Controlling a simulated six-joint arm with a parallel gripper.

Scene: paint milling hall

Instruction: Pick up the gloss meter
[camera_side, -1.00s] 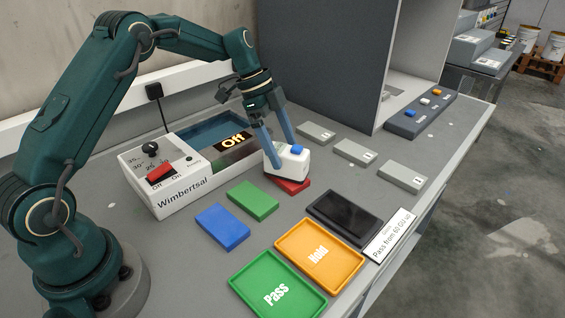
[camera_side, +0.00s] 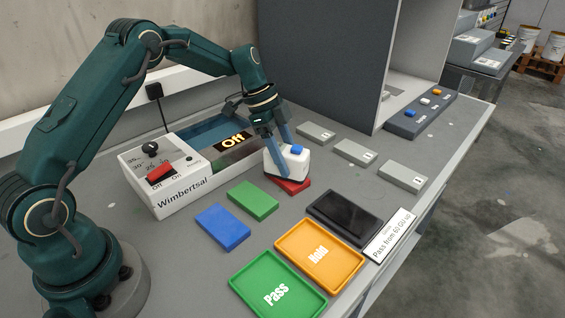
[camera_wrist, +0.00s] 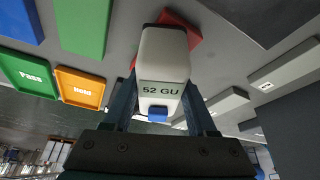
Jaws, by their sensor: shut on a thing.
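The gloss meter (camera_side: 296,163) is a white, rounded box with a blue button on top. It stands at the red panel (camera_side: 293,187) in the side view; I cannot tell whether it touches the panel. In the wrist view the gloss meter (camera_wrist: 164,55) fills the middle, with "52 GU" on its display and the blue button below that. My gripper (camera_side: 286,164) is shut on the gloss meter, one finger on either side. The fingers hide part of its sides.
The white Wimbertsal unit (camera_side: 178,188), marked "Off", stands to the left. Green (camera_side: 253,200) and blue (camera_side: 222,227) panels lie in front. Orange Hold (camera_side: 345,279) and green Pass (camera_side: 250,303) trays are near the front edge. A dark panel (camera_side: 345,216) and several grey blocks (camera_side: 355,152) lie right.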

